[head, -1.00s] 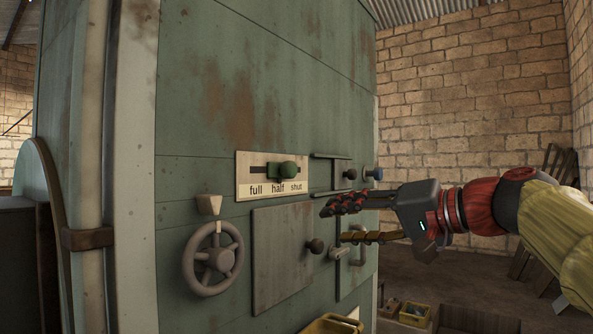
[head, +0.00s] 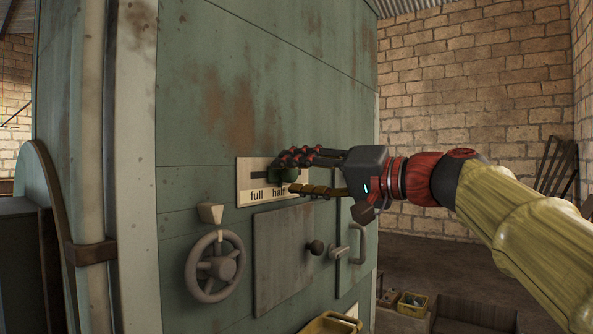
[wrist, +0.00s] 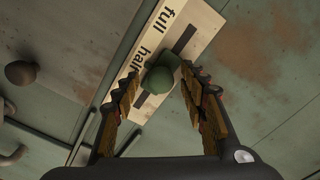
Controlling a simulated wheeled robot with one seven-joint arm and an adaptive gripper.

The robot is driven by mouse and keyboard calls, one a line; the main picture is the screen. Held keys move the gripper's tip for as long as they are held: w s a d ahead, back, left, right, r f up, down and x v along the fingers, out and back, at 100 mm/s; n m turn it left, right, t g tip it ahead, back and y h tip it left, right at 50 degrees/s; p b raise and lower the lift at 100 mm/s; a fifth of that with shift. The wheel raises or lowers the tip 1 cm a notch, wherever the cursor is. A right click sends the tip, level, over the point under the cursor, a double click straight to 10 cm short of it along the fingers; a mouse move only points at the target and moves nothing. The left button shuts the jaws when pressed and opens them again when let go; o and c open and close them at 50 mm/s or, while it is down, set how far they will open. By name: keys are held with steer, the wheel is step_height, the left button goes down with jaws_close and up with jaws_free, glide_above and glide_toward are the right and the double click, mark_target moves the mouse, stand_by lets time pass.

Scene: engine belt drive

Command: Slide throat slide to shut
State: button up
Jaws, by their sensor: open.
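The throat slide is a green knob (head: 282,176) in a dark slot on a cream plate (head: 245,196) lettered "full", "half" and "shut". The knob stands about at "half"; "full" is to its left and "shut" is hidden behind my gripper in the head view. My gripper (head: 288,175) is open, with one finger above the knob and one below it. In the wrist view the knob (wrist: 158,80) sits between the fingertips (wrist: 161,78). I cannot tell whether either finger touches it.
A handwheel (head: 214,264) is below left of the plate. A hatch door (head: 285,250) with a dark round knob (head: 316,247) is beneath it, and a handle (head: 357,245) is to the right. Yellow bins (head: 412,305) stand low down.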

steer(key=c, duration=0.3)
steer(key=c, duration=0.7)
jaws_close()
